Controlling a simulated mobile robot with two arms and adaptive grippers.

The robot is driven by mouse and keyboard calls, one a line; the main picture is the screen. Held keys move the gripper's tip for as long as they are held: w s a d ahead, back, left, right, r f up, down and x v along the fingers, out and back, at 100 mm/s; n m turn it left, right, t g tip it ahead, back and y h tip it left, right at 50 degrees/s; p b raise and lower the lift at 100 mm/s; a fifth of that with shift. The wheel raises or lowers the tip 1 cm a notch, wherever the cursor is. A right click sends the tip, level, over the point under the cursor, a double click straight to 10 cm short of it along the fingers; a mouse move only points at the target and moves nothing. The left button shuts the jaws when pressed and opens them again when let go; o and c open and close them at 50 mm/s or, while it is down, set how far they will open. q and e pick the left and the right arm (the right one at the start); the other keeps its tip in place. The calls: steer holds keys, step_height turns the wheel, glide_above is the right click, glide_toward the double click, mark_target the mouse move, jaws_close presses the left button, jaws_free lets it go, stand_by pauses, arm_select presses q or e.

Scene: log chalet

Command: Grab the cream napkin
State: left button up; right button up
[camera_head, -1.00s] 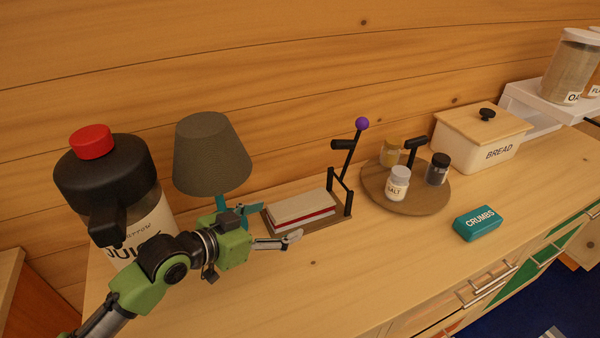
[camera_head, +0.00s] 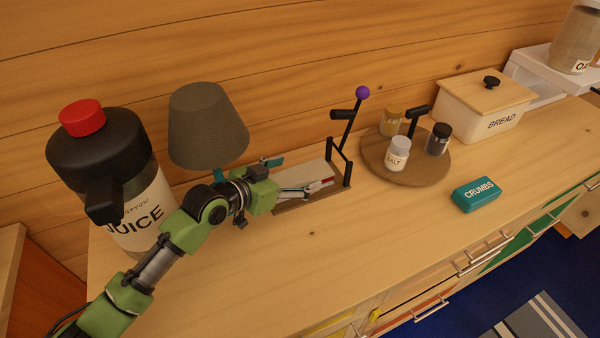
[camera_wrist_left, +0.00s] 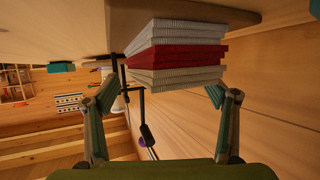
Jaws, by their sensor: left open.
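The cream napkin (camera_head: 312,173) lies on top of a folded stack in a wooden holder (camera_head: 320,201) with a black frame. A red napkin shows under it in the wrist view (camera_wrist_left: 178,56), with a whiter one (camera_wrist_left: 185,32) on the red one's other side. That view appears upside down, so the cream napkin (camera_wrist_left: 178,77) is lowest there. My left gripper (camera_head: 298,174) is open at the stack's left end, one finger on each side, and partly hides it. In the wrist view, the stack stands ahead between the spread fingers (camera_wrist_left: 163,95). My right gripper is out of view.
A juice jug (camera_head: 135,200) and a grey lamp shade (camera_head: 207,127) stand at left. A round tray (camera_head: 425,178) with jars, a crumbs box (camera_head: 476,194) and a bread bin (camera_head: 480,110) are right. The front counter is clear.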

arm_select(q)
steer(key=shift+c, duration=0.4)
steer(key=c, duration=1.1)
